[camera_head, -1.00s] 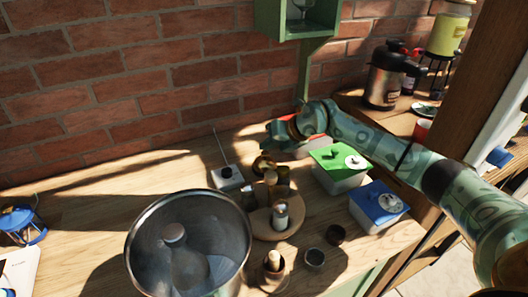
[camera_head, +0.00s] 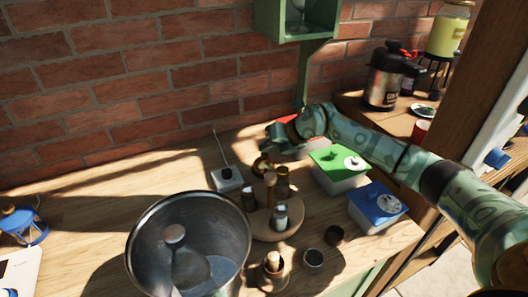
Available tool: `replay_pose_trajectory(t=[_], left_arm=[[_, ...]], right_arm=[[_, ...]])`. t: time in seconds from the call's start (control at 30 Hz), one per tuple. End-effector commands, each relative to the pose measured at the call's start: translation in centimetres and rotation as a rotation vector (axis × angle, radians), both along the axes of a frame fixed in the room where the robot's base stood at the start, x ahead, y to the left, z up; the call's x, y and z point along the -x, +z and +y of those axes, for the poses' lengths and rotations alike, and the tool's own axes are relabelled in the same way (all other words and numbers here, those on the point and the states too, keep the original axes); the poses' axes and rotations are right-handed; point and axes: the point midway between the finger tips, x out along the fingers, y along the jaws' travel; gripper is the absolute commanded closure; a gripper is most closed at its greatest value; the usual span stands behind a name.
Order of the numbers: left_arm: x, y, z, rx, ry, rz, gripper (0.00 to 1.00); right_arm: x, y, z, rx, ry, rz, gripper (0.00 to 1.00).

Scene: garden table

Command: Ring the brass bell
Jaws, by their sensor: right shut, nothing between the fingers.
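A small brass-coloured object (camera_head: 261,165), which looks like the bell, stands on the wooden table behind the round spice stand. It is partly in shadow and partly hidden, so its full shape is unclear. My right arm reaches in from the right over the lidded boxes. My right gripper (camera_head: 268,143) is shut and empty, just above and behind the brass object in this view. I cannot tell whether the fingertips touch it. My left gripper is not in view.
A round wooden stand (camera_head: 292,228) with several jars is in front of the brass object. A large metal pot (camera_head: 142,222) is at front left. A white radio (camera_head: 227,179) with an antenna stands left. Boxes with red, green (camera_head: 329,157) and blue (camera_head: 371,201) lids stand right.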

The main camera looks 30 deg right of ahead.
Motion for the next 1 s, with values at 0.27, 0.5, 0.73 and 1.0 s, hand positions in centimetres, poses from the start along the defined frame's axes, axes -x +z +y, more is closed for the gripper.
replay_pose_trajectory(t=[0.27, 0.5, 0.73, 1.0], left_arm=[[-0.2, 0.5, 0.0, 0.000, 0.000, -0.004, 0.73], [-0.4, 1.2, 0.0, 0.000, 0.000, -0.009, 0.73], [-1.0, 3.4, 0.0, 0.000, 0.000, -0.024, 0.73], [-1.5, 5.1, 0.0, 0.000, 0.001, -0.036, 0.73]], right_arm=[[0.0, 0.5, 0.0, 0.000, -0.001, -0.001, 1.00], [0.0, 1.6, 0.0, 0.000, 0.000, -0.003, 1.00], [0.0, 4.6, 0.0, 0.000, 0.001, -0.006, 1.00], [0.0, 6.8, 0.0, 0.001, 0.000, -0.002, 1.00]])
